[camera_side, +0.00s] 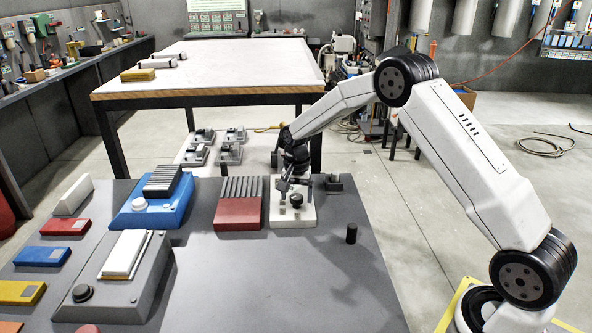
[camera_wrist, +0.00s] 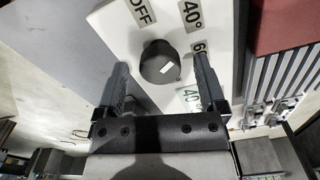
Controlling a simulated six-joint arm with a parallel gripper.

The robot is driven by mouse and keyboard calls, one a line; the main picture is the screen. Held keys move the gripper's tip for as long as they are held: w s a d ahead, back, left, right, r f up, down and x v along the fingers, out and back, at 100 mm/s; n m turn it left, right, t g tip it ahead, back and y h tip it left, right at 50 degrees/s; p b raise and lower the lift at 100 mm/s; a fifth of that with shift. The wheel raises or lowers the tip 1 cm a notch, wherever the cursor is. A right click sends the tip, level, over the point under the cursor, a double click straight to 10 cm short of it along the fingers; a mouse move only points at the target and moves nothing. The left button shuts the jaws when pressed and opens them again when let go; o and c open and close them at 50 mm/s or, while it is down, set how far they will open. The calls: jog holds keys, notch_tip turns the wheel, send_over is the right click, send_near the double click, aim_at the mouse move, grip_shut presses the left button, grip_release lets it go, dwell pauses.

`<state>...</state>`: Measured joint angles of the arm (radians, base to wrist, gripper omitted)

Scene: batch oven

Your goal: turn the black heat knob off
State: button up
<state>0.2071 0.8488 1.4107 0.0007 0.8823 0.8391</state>
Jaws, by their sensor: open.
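The black heat knob (camera_wrist: 157,58) is round with a short white mark and sits on a white panel (camera_wrist: 112,28). Printed labels surround it in the wrist view: OFF (camera_wrist: 142,12) at upper left, 40° (camera_wrist: 190,14) at upper right, others at right and lower right. The knob also shows in the side view (camera_side: 296,200) on the white panel (camera_side: 297,220). My gripper (camera_wrist: 157,66) is open, one finger on each side of the knob, with visible gaps. I cannot tell which label the mark points to. In the side view my gripper (camera_side: 288,186) is just above the panel.
A red unit with grey ridges (camera_side: 238,214) stands just left of the panel. A blue unit (camera_side: 158,210) and a grey unit (camera_side: 120,285) are further left. A small black post (camera_side: 351,233) stands at right. The grey table's front (camera_side: 270,290) is clear.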

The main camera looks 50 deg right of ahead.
jog(key=shift+f, duration=0.1)
grip_shut()
jog(key=shift+n, duration=0.5)
jog(key=n, duration=1.1)
dwell(0.3)
dwell(0.4)
grip_release()
